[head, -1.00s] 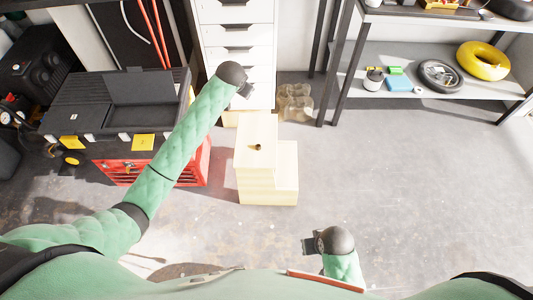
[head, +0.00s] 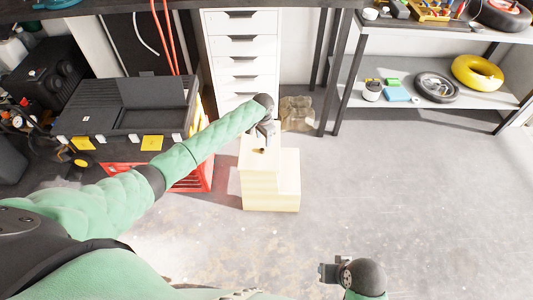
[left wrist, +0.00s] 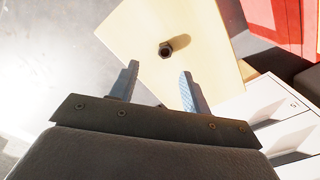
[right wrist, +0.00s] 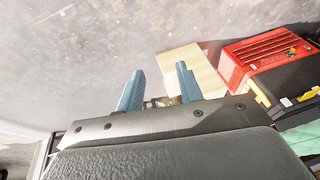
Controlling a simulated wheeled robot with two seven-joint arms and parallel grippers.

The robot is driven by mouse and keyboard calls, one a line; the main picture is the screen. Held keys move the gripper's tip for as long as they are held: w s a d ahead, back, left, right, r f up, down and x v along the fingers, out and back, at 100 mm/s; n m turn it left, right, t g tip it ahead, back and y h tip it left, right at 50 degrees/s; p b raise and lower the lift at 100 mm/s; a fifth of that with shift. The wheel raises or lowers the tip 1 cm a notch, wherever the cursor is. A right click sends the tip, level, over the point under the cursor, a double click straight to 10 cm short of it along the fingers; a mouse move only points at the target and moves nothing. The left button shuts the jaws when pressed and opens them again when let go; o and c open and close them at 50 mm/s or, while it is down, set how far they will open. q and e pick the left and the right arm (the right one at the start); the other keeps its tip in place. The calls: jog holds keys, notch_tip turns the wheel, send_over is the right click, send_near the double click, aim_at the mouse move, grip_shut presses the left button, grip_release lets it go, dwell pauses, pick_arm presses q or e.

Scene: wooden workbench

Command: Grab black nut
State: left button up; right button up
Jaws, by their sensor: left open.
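A small dark nut (left wrist: 166,50) lies on the pale wooden block (left wrist: 205,20) in the left wrist view. In the head view the nut (head: 262,150) shows small on top of the stepped wooden block (head: 268,190). My left gripper (left wrist: 158,80) is open and empty. Its fingertips point at the block top, and the nut lies just beyond them, between their lines. In the head view my left gripper (head: 264,130) is over the back part of the block, close to the nut. My right gripper (right wrist: 158,80) has its fingers apart and empty, away from the block.
A red tool chest (head: 185,178) with a black top box (head: 130,110) stands left of the block. A white drawer cabinet (head: 240,50) stands behind it. A metal shelf (head: 430,105) with a yellow ring stands at the back right. The floor to the right is clear.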

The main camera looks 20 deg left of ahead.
aim_at(263, 149)
pick_arm(q)
notch_tip(263, 149, down, 2)
jog(key=shift+f, duration=0.25)
jog(key=shift+w+a+f+p, duration=0.1)
jog(key=shift+w+f+p, duration=0.05)
jog(key=shift+f, duration=0.75)
jog(key=shift+w+a+f+p, duration=0.1)
jog(key=shift+f+p, duration=0.1)
jog(key=shift+f, duration=0.7)
jog(key=shift+w+a+f+p, duration=0.1)
jog(key=shift+w+f+p, duration=0.05)
jog(key=shift+f, duration=0.75)
grip_shut()
